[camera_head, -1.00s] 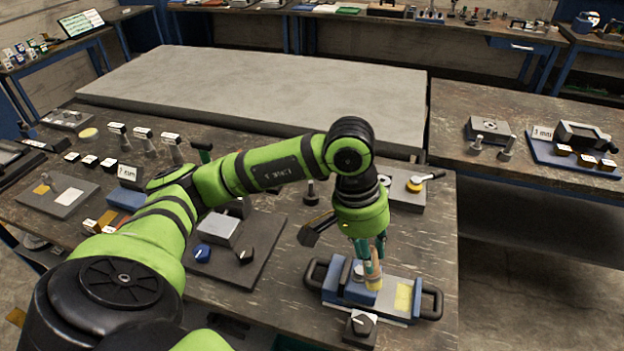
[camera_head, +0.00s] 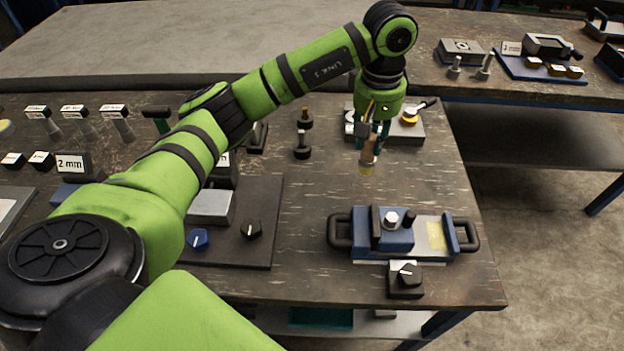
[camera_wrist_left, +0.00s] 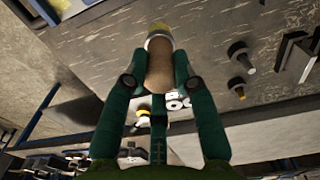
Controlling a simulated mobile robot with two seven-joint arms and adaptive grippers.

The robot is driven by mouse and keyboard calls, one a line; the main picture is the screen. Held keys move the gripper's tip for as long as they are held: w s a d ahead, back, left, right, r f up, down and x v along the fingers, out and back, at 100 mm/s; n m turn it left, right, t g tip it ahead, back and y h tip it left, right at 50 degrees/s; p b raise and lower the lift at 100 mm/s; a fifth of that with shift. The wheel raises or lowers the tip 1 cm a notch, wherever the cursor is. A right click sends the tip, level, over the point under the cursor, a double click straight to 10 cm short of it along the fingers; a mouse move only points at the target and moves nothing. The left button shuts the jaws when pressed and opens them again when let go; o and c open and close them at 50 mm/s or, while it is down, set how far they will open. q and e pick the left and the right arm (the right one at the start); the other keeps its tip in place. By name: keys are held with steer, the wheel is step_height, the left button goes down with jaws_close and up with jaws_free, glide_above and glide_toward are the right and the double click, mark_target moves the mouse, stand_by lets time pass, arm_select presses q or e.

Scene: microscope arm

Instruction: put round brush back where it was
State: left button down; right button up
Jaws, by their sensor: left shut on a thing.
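The round brush (camera_head: 368,153) has a brown wooden handle and a pale yellowish tip that points down. My right gripper is not in view.
A blue tray (camera_head: 398,240) with black handles lies at the front right, a black knob box (camera_head: 405,280) before it. Small dark posts (camera_head: 302,150) stand to the left. The table between is clear.

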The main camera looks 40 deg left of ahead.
arm_select(q)
steer(key=shift+w+a+f+n, duration=0.1)
steer(key=shift+w+a+n, duration=0.05)
steer(key=shift+w+n, duration=0.25)
steer(key=shift+s+a, duration=0.1)
steer(key=shift+a, duration=0.25)
steer(key=s+a+f+p, duration=0.1)
steer(key=a+f, duration=0.2)
steer(key=s+a+f+p, duration=0.1)
steer(key=a+f+p, duration=0.1)
steer(key=a+f, duration=0.2)
steer(key=s+a+f+p, duration=0.2)
steer(key=a+f, duration=0.1)
steer(key=shift+a+f, duration=0.35)
steer(key=shift+f, duration=0.05)
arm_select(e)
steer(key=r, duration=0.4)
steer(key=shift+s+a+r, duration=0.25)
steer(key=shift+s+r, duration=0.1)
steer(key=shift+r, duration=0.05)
arm_select(q)
steer(key=shift+f, duration=0.2)
steer(key=c, duration=1)
jaws_free()
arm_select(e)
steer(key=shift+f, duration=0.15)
arm_select(q)
steer(key=shift+r, duration=0.15)
